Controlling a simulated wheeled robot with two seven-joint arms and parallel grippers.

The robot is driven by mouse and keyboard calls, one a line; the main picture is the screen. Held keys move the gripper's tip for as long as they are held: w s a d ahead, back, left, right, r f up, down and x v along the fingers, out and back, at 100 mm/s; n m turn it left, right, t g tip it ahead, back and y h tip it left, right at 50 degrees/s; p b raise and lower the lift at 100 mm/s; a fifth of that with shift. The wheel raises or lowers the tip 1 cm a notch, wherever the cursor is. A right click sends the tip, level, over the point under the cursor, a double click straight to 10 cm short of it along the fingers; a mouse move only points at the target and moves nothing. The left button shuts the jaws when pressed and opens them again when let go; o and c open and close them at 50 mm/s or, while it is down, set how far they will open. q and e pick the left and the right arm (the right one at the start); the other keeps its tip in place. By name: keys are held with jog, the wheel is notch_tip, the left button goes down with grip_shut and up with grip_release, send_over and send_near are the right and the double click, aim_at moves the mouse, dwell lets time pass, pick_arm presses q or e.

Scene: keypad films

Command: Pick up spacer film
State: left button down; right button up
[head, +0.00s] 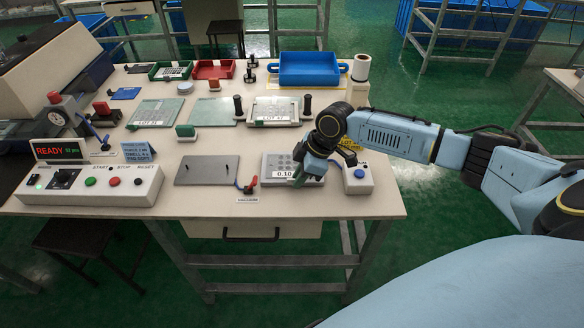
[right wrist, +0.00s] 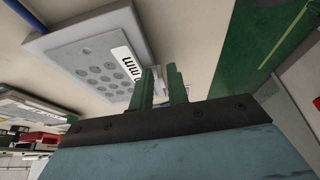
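The spacer film (head: 279,161) is a pale grey sheet with rows of round spots and a white "0.10" label at its front edge. It lies on a light grey block at the front right of the table. In the right wrist view the film (right wrist: 95,68) fills the upper left. My right gripper (head: 300,177) points down at the film's front right corner, beside the label. Its green fingers (right wrist: 160,88) stand a small gap apart, with no film visibly gripped between them; whether they touch it is unclear. My left gripper is out of view.
A grey plate with pins (head: 208,171) and a red-handled vacuum tool (head: 249,186) lie left. A framed lot tray (head: 274,110) stands behind. The control panel (head: 92,184) is front left.

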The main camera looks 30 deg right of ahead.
jog(key=shift+c, duration=0.5)
grip_shut()
jog(key=shift+r, duration=0.1)
